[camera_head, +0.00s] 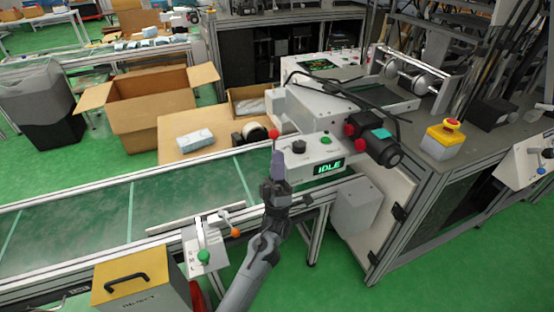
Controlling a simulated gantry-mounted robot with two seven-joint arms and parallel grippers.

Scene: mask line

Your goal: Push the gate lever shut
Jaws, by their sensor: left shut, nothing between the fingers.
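My left gripper (277,160) is shut and empty, pointing up the picture in front of the white machine with the IDLE display (328,167). A red ball knob (273,134) on a thin stem shows just beyond its fingertips; I cannot tell whether they touch. A small white control box (203,255) at the conveyor's near edge has a green-knobbed lever (204,257), and an orange-knobbed lever (235,232) stands beside it. Both are left of my forearm. None of these levers is labelled, so I cannot tell which is the gate lever. My right gripper is not in view.
The green conveyor (165,200) runs from the left to the machine. A yellow-topped reject bin (140,285) stands at the front left. An open cardboard box (150,105) stands behind the conveyor. A yellow box with a red button (443,138) sits on the right bench.

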